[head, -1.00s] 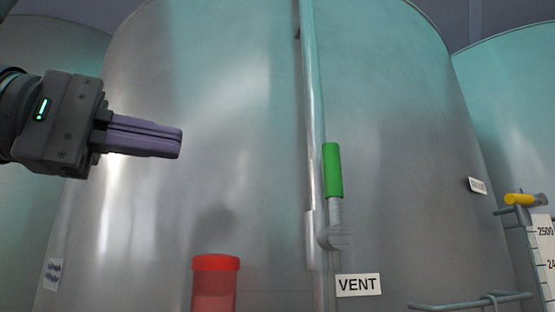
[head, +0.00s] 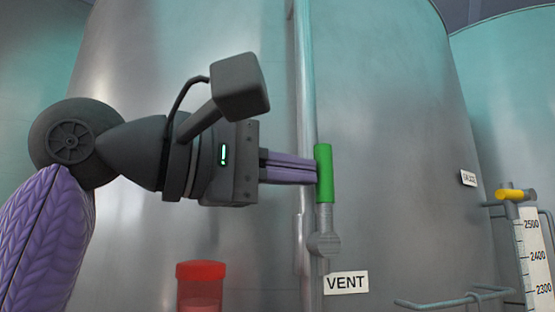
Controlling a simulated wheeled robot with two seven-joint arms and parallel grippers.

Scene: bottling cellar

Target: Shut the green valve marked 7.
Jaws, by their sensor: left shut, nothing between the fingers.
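A green valve handle (head: 324,174) stands upright along a thin vertical pipe on the big steel tank. A plate below it reads VENT (head: 346,282); I see no number 7 on or near it. My left gripper (head: 316,172) is shut and empty. Its fingertips reach the left side of the green handle and seem to touch it, but I cannot be sure of contact. My right gripper is not in view.
A red-capped container (head: 200,286) stands at the bottom, left of the pipe. At the right are a yellow handle (head: 516,195), a level scale (head: 536,250) and a grey pipe rail (head: 455,301). The tank wall (head: 400,130) is close behind.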

